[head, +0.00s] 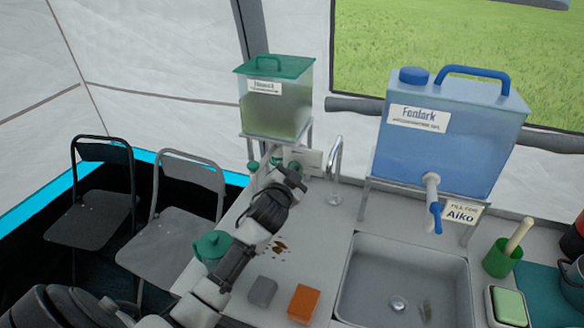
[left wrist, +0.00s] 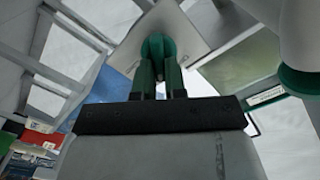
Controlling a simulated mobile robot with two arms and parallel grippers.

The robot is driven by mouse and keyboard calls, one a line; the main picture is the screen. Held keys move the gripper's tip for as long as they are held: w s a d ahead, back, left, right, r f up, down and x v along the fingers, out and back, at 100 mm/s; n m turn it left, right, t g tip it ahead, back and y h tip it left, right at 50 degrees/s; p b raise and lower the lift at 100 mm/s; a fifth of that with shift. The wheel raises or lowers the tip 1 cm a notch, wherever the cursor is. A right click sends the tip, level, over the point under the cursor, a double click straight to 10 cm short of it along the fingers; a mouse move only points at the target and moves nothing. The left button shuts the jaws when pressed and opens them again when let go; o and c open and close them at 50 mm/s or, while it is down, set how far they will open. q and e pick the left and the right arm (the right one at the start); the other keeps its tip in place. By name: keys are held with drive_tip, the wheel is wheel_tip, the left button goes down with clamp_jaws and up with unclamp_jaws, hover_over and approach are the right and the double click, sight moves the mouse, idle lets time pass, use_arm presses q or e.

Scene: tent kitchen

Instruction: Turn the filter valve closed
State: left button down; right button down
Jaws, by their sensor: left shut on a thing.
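A tank with a green lid and cloudy greenish water (head: 275,107) stands on a metal stand at the back of the counter. Small green parts (head: 253,166) show below it, partly hidden by my arm. My left gripper (head: 292,172) is up at the tank's front underside, its fingertips hard to make out in the head view. In the left wrist view, the fingers (left wrist: 160,82) are closed on a rounded green valve handle (left wrist: 157,45), in front of a pale plate. The handle's exact angle is hard to tell. My right gripper is out of view.
A blue tank (head: 445,135) with a blue-handled tap (head: 435,216) stands right, above a sink (head: 402,248). A faucet (head: 335,170) rises beside my left gripper.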

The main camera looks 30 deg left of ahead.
use_arm(q)
drive_tip(key=m, duration=0.3)
drive_tip(key=m+p, duration=0.1)
drive_tip(key=m, duration=0.3)
drive_tip(key=f+m, duration=0.1)
drive_tip(key=m, duration=0.2)
drive_tip(key=shift+d+p, duration=0.25)
drive_tip(key=shift+p, duration=0.05)
drive_tip(key=shift+m, duration=0.4)
drive_tip(key=c, duration=1.2)
unclamp_jaws()
drive_tip(key=b+v, duration=0.1)
drive_tip(key=v, duration=0.9)
drive_tip(key=shift+s+d+b, duration=0.15)
drive_tip(key=shift+s+b, duration=0.15)
drive_tip(key=shift+b, duration=0.05)
